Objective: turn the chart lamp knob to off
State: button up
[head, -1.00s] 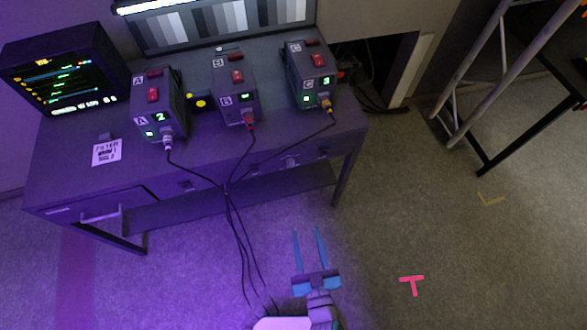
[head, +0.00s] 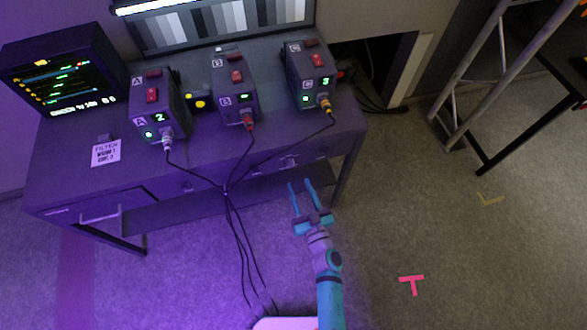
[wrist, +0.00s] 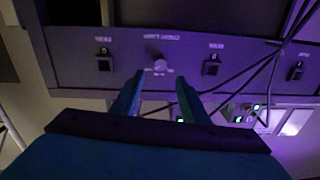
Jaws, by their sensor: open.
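The chart lamp knob (wrist: 158,65) is a small pale round knob on the dark front panel of the desk, shown in the middle of the wrist view. Its lettering appears upside down and is hard to read; the knob's setting cannot be told. In the head view the knob (head: 290,162) is a tiny pale spot on the desk's front edge. My gripper (head: 300,184) is open and empty, just in front of the desk front. In the wrist view its fingertips (wrist: 158,88) lie either side of the knob's line, apart from it.
Dark switches (wrist: 212,63) flank the knob on the panel. Black cables (head: 228,200) hang from three boxes on the desk (head: 75,175), to the left of my gripper. A metal truss (head: 480,75) stands at the right.

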aim_at(292, 166)
jog(key=x, duration=0.8)
jog(key=shift+w, duration=0.1)
jog(key=shift+w, duration=0.1)
grip_shut()
